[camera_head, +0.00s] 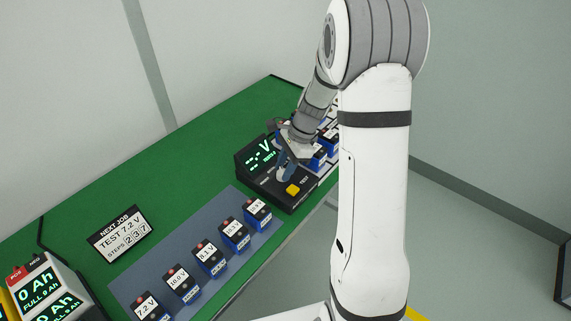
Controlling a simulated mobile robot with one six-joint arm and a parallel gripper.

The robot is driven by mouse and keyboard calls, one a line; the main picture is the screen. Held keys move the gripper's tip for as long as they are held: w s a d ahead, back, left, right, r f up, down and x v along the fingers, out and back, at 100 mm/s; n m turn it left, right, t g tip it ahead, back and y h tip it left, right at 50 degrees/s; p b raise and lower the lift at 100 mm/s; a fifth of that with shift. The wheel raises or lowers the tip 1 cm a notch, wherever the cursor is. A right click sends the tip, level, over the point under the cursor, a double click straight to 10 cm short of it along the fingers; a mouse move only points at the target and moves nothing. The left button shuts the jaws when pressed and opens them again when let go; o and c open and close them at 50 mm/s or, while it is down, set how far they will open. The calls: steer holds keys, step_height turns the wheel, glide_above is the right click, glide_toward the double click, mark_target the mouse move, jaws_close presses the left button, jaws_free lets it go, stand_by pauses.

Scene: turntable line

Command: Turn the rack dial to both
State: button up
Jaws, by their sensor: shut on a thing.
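My gripper (285,175) is at the front panel of a black tester (256,177), to the left of its yellow button (292,189). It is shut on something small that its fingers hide. I cannot tell whether this is the dial, and no dial mark or setting can be read. The tester's screen (261,152) shows green dashes and a V.
Several blue batteries (146,308) with voltage labels stand in a row on a grey mat (125,285). More blue batteries (318,158) are right of the tester, partly behind my arm. A job sign (121,234) reads "TEST 7.2 V". The green bench (190,160) behind is clear.

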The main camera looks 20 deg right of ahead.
steer(key=n, duration=0.1)
steer(key=n+g, duration=0.1)
steer(key=n, duration=0.1)
steer(key=n+h+p, duration=0.1)
steer(key=n, duration=0.1)
steer(key=shift+w+r+g, duration=0.1)
steer(key=shift+w+g, duration=0.15)
steer(key=shift+g, duration=0.05)
stand_by(0.4)
steer(key=o, duration=1)
steer(key=shift+v, duration=3.85)
steer(key=s+a+r+n+t+h, duration=0.1)
steer(key=s+r+n, duration=0.2)
steer(key=s, duration=0.4)
steer(key=s+r+n+t+h, duration=0.1)
steer(key=s+r+n+t, duration=0.1)
steer(key=s, duration=0.6)
steer(key=s+a+r+n+t+h, duration=0.1)
steer(key=s+r+n+t, duration=0.1)
steer(key=s+n, duration=0.4)
steer(key=shift+s+a+r+h, duration=0.15)
steer(key=shift+s+r, duration=0.3)
steer(key=shift+s, duration=0.15)
steer(key=shift+s+a+r+h, duration=0.2)
steer(key=shift+s+r, duration=0.25)
steer(key=shift+s, duration=0.2)
